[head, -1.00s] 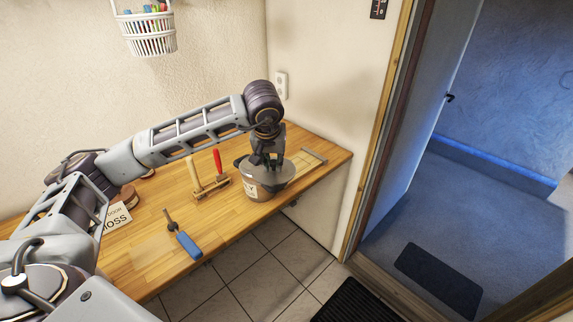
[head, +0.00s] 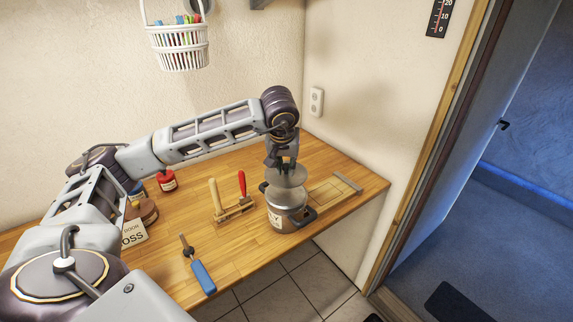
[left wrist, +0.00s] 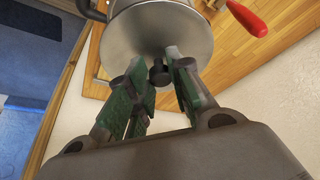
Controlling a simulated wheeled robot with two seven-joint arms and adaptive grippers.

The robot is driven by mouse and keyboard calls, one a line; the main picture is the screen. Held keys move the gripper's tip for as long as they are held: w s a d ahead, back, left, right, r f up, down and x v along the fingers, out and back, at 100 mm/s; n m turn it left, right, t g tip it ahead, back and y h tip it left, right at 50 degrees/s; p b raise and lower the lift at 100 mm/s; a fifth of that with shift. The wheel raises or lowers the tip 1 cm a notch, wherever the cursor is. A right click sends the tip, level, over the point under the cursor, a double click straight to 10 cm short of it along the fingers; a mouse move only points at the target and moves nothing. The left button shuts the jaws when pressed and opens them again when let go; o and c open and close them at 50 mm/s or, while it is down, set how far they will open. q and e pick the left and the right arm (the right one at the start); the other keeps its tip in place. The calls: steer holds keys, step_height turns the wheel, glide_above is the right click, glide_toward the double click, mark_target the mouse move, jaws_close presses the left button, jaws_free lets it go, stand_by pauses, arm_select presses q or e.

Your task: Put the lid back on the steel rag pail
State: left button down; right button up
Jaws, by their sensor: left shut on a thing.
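The steel rag pail (head: 288,218), with a pale label and dark side handles, stands upright on the wooden worktop near its right end. My left gripper (head: 283,165) points down above it, shut on the knob of the round steel lid (head: 288,178). The lid appears slightly above the pail's rim, with part of the rim showing below it. In the left wrist view the dark knob (left wrist: 159,75) lies between the green-padded fingers, and the lid (left wrist: 160,38) covers most of the pail's opening. My right gripper is not in view.
A wooden rack with red and pale handles (head: 232,208) stands just left of the pail. A blue-handled tool (head: 203,277) lies near the front edge. A flat wooden frame (head: 335,190) lies right of the pail; the wall (head: 345,110) rises behind.

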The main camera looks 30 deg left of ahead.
mark_target(285, 175)
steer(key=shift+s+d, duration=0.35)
arm_select(q)
steer(key=shift+f, duration=0.15)
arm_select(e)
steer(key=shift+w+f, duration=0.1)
arm_select(q)
steer(key=shift+f+b, duration=0.35)
steer(key=shift+f, duration=0.15)
steer(key=shift+f+b, duration=0.4)
steer(key=shift+f, duration=0.4)
steer(key=shift+f+b, duration=0.35)
steer(key=shift+f, duration=0.4)
steer(key=shift+f+b, duration=0.95)
steer(key=shift+f, duration=0.1)
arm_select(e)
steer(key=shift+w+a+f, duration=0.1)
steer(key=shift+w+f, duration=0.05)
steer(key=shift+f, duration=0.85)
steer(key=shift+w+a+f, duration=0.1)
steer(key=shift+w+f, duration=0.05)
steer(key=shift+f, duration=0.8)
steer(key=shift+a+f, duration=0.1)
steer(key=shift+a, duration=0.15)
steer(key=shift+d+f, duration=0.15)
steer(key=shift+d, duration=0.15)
